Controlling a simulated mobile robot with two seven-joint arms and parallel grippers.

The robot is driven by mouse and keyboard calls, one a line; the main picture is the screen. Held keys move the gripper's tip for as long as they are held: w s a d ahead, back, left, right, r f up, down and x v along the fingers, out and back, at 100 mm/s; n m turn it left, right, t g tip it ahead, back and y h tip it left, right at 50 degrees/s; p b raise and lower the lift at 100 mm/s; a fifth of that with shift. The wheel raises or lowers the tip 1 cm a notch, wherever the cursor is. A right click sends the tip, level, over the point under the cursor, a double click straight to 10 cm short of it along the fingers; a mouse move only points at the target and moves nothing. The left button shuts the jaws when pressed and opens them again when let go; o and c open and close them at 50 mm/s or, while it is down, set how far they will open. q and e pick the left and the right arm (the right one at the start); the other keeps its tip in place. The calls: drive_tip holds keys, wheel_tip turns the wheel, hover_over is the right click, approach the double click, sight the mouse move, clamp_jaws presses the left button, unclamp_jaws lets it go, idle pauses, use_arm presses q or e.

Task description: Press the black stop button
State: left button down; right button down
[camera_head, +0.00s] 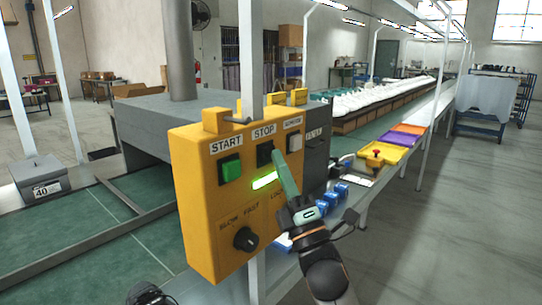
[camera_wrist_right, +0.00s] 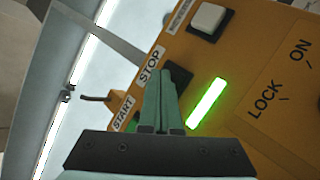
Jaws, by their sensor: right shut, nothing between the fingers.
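The black stop button (camera_head: 264,153) sits under the STOP label on the yellow control box (camera_head: 205,240). In the right wrist view, the button (camera_wrist_right: 181,75) shows partly behind the fingers. My right gripper (camera_head: 277,154) is shut and empty, its green fingers pointing at the button. In the wrist view, the closed fingertips (camera_wrist_right: 162,76) overlap the button's edge beside the STOP label. I cannot tell whether they touch it. My left gripper's fingers do not show; only a dark part of that arm is at the bottom edge.
A green START button (camera_head: 230,169) is left of STOP and a white button (camera_head: 292,143) is right of it. A green light bar (camera_head: 265,180) glows below, and a black knob (camera_head: 246,239) is lower down. Blue items (camera_head: 336,192) lie on the bench behind my right gripper.

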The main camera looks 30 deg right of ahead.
drive_tip(key=shift+w+a, duration=0.15)
drive_tip(key=shift+w, duration=0.1)
idle(0.6)
drive_tip(key=shift+s+d, duration=0.35)
drive_tip(key=shift+s, duration=0.55)
drive_tip(key=s, duration=0.1)
drive_tip(key=s+d, duration=0.1)
drive_tip(key=s, duration=0.1)
drive_tip(key=s+d, duration=0.1)
drive_tip(key=shift+s+p, duration=0.3)
drive_tip(key=shift+p, duration=0.1)
idle(0.4)
